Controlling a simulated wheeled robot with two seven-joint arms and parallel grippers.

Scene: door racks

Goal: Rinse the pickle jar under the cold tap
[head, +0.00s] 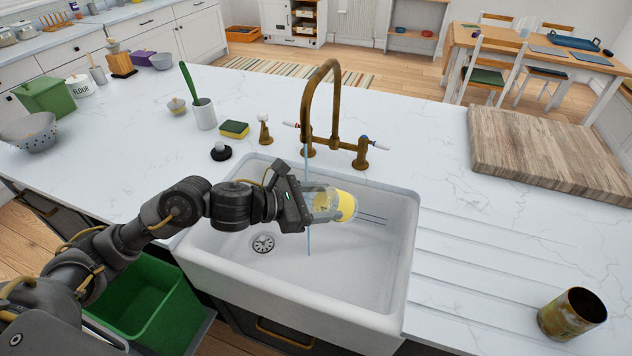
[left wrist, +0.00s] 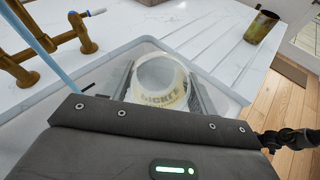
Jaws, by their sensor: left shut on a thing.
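The pickle jar (head: 343,207) is clear with a yellow band, tilted on its side above the white sink (head: 375,270). My left gripper (head: 318,205) is shut around it. In the left wrist view the jar (left wrist: 160,80) shows a round end and partly readable label lettering between the fingers. The brass tap (head: 306,100) runs a thin blue stream of water (head: 306,165) down past the gripper into the sink. I cannot tell whether the water touches the jar. The blue-marked tap handle (head: 376,142) is at the right, the red-marked one (head: 291,124) at the left. My right gripper is out of sight.
A sponge (head: 234,129), a brush in a white cup (head: 204,113) and a black stopper (head: 221,152) stand behind the sink. A wooden board (head: 545,150) and a worn tin can (head: 572,313) are at the right. A green bin (head: 150,300) is below left.

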